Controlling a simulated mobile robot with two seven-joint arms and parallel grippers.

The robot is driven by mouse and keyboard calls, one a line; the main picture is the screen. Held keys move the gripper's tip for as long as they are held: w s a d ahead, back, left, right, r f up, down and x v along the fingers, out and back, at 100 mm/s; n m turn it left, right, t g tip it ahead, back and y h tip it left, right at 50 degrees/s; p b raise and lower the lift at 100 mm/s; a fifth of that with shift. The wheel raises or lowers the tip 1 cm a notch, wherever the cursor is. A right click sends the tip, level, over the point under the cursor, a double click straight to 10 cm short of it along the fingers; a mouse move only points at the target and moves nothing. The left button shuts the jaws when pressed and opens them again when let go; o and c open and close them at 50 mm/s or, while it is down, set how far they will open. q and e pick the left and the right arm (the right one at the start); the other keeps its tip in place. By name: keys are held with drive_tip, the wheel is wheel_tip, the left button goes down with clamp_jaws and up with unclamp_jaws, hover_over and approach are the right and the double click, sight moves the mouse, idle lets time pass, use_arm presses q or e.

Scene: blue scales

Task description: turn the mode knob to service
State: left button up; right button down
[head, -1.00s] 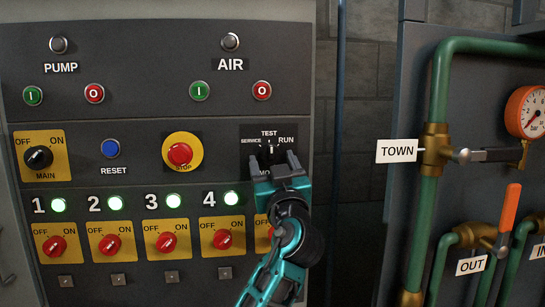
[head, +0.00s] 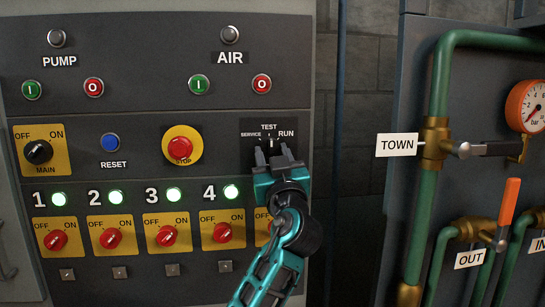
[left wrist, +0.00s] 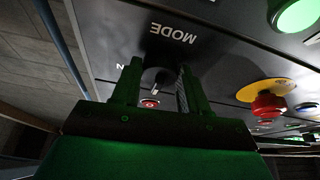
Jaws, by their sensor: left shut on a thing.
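The mode knob (head: 271,146) is on the right of the grey control panel, under the labels SERVICE, TEST and RUN. It is dark and mostly hidden by my gripper. A thin white mark at its top seems to point up near TEST. My left gripper (head: 275,155) reaches up from below, with its two fingers on either side of the knob, shut on it. In the left wrist view the dark knob (left wrist: 155,79) with a pale mark sits between the fingers, beside the upside-down word MODE. My right gripper is not in view.
A red stop button (head: 180,149) on a yellow disc is left of the knob. Red switches, such as one (head: 222,232) under number 4, sit below, close to my arm. Green pipes (head: 430,205) and the TOWN valve lever (head: 490,149) are at the right.

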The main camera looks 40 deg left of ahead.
use_arm(q)
drive_tip(key=shift+f+n+b, duration=0.2)
drive_tip(key=shift+n+b, duration=0.1)
drive_tip(key=shift+b, duration=0.35)
drive_tip(key=n+g+b, duration=0.1)
drive_tip(key=n+b, duration=0.2)
drive_tip(key=b, duration=0.1)
drive_tip(key=n+g+y+b, duration=0.1)
drive_tip(key=n+g+b, duration=0.1)
drive_tip(key=n+b, duration=0.1)
drive_tip(key=n+g+b, duration=0.2)
drive_tip(key=n+b, duration=0.2)
drive_tip(key=b, duration=0.2)
drive_tip(key=shift+w+d+r, duration=0.15)
drive_tip(key=shift+w+d, duration=0.1)
drive_tip(key=shift+w+r+n+g+b, duration=0.1)
drive_tip(key=shift+r+n+g+b, duration=0.15)
drive_tip(key=shift+n+g+b, duration=0.75)
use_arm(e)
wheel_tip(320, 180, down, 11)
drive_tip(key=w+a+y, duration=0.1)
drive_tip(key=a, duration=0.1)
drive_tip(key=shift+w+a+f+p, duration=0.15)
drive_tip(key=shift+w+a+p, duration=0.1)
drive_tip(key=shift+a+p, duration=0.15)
use_arm(q)
drive_tip(key=shift+n, duration=0.6)
drive_tip(key=o, duration=1.1)
drive_tip(key=shift+c, duration=0.2)
